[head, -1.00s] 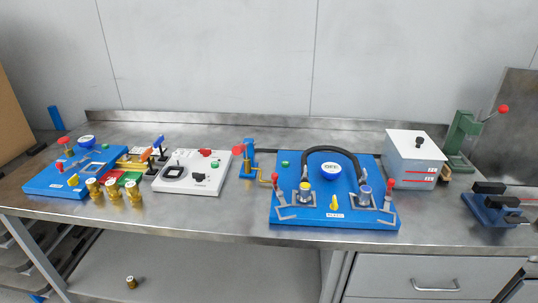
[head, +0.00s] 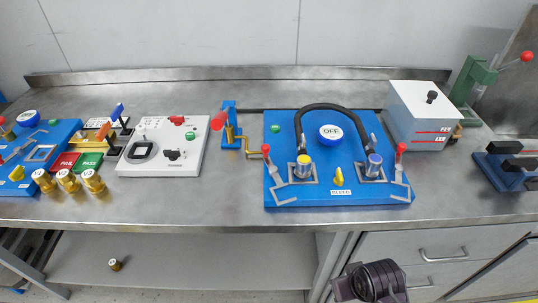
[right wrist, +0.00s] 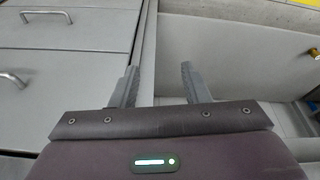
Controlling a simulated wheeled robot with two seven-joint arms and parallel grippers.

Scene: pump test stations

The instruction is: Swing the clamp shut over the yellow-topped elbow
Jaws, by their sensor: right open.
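The yellow-topped elbow (head: 303,161) stands at the left of the blue pump board (head: 335,197), at one end of a black hose (head: 333,108). Its clamp (head: 281,186) is a grey bracket with a red-tipped handle (head: 266,149) beside the elbow on the left. The handle stands up, and the clamp arm looks swung out to the front left. A blue-topped elbow (head: 374,160) with a similar red-handled clamp (head: 400,150) is on the right. My right gripper (right wrist: 158,84) is open and empty, below the bench top before the drawers. My left gripper is out of view.
A blue OFF button (head: 330,133) and a yellow knob (head: 339,177) sit between the elbows. A blue hand pump (head: 230,124) stands left of the board, a white box (head: 418,115) right. The bench front edge (head: 240,227) is clear.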

